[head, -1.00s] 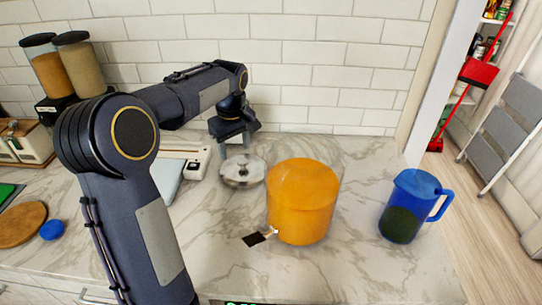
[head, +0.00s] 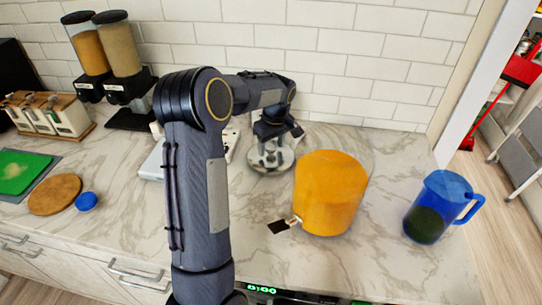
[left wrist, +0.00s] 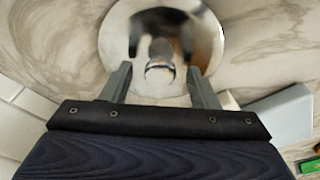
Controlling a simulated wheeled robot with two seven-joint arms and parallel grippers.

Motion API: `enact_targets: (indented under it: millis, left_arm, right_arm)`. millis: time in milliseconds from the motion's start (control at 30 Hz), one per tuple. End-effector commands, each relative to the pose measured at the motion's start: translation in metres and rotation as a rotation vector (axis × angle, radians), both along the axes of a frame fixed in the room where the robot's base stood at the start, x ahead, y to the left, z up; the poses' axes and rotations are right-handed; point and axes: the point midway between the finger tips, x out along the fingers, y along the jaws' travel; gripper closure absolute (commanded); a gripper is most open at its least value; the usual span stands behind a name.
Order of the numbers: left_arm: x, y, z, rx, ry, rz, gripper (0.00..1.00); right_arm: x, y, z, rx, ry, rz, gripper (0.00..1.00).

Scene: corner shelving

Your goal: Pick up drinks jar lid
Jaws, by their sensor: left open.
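The drinks jar lid (head: 266,168) is a round, shiny metal disc with a knob, lying on the counter left of the orange drinks jar. My left gripper (head: 271,148) is right above it, pointing down and partly hiding it. In the left wrist view the lid (left wrist: 118,38) lies below the gripper (left wrist: 160,76). Its knob (left wrist: 160,58) shows between the two open fingers, which stand apart on either side of it. I cannot tell if either finger touches the lid. My right gripper does not show.
A blue jug (head: 436,207) stands at the right. Left of my arm are a wooden board (head: 55,195), a blue cap (head: 87,201), a green board (head: 20,172) and two dispensers (head: 122,50). A tiled wall (head: 340,45) closes the back.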

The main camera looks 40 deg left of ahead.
Motion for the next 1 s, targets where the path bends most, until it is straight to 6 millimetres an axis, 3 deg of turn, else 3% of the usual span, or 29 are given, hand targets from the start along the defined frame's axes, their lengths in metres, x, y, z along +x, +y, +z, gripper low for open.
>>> enact_targets:
  millis: [100, 533, 833, 1000]
  left_arm:
    - [0.000, 0.000, 0.000, 0.000, 0.000, 0.000, 0.46]
    - [0.000, 0.000, 0.000, 0.000, 0.000, 0.000, 1.00]
    - [0.000, 0.000, 0.002, 0.001, -0.001, 0.000, 1.00]
    - [0.001, 0.000, 0.021, 0.002, -0.005, 0.000, 1.00]
  right_arm:
    - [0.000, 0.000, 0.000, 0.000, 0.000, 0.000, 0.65]
    - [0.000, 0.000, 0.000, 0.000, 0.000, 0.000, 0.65]
    - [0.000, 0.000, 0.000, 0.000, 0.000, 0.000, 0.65]
    - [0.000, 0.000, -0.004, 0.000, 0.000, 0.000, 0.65]
